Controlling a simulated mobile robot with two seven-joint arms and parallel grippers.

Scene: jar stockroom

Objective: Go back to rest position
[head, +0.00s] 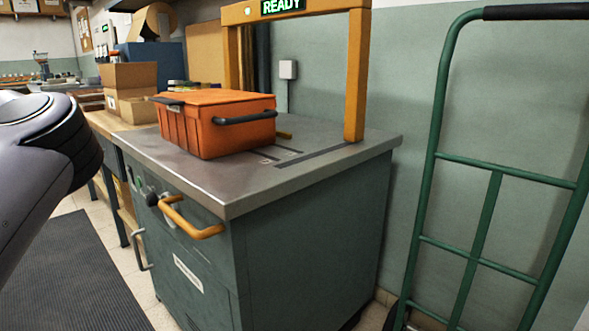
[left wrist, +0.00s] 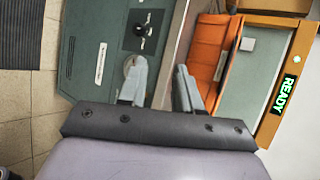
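In the head view my left arm comes in from the left edge, and its gripper is outside that picture. In the left wrist view my left gripper (left wrist: 160,75) shows two grey fingers apart with nothing held between them. Beyond the fingers are the green-grey cabinet (left wrist: 100,40) and an orange crate (left wrist: 208,45). In the head view the orange crate (head: 215,135) sits closed on the metal top of the cabinet (head: 300,240). My right gripper is in neither view.
A yellow frame (head: 356,80) with a lit READY sign (head: 283,6) stands over the cabinet top. A yellow handle (head: 190,222) sticks out of the cabinet front. A green hand truck (head: 437,160) stands at the right. A dark floor mat (head: 70,275) lies at the lower left.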

